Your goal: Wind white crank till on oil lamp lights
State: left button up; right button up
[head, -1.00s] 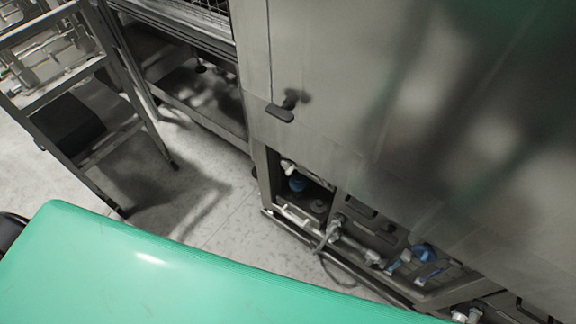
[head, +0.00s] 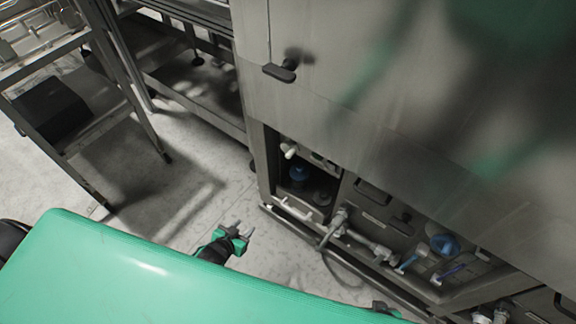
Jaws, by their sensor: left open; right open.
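A small white handle (head: 290,149), which looks like the white crank, sits at the upper left of the open bay low in the steel washer. No oil lamp light can be made out; the inside of the bay is dark. My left gripper (head: 244,232) is open and empty, above the floor in front of and below the bay, apart from the handle. Only a small part of my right gripper (head: 384,309) shows past the edge of my green body at the bottom; its fingers are mostly hidden.
A white bar handle (head: 296,209) lies low in the bay, near a blue part (head: 299,173). Pipes with a blue valve (head: 445,244) run to the right. A black door handle (head: 281,72) juts out above. A metal cart (head: 75,105) stands left; floor between is clear.

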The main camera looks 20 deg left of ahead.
pick_arm(q)
jog(key=w+d+r+t+h+b, duration=0.25)
jog(key=w+r+b, duration=0.3)
jog(key=r, duration=0.35)
jog(key=m+t+h+b, duration=0.1)
jog(key=t+h+b, duration=0.1)
jog(key=t+b, duration=0.1)
send_near(288, 155)
jog(key=x, duration=0.6)
jog(key=b+x, duration=0.1)
jog(key=x, duration=0.3)
jog(key=shift+w+f, duration=0.1)
jog(key=shift+f, duration=0.3)
pick_arm(e)
jog(key=w+a+r+t+y, duration=0.1)
jog(key=a+r+t, duration=0.1)
jog(key=r, duration=0.6)
jog(key=w+a+r+t+y, duration=0.1)
jog(key=w+a+r+t, duration=0.1)
jog(key=r, duration=0.7)
jog(key=shift+w+a+t+y, duration=0.15)
jog(key=shift+a+t+y, duration=0.15)
jog(key=shift+a, duration=0.1)
jog(key=shift+r, duration=0.1)
pick_arm(q)
jog(key=shift+m, duration=0.3)
grip_shut()
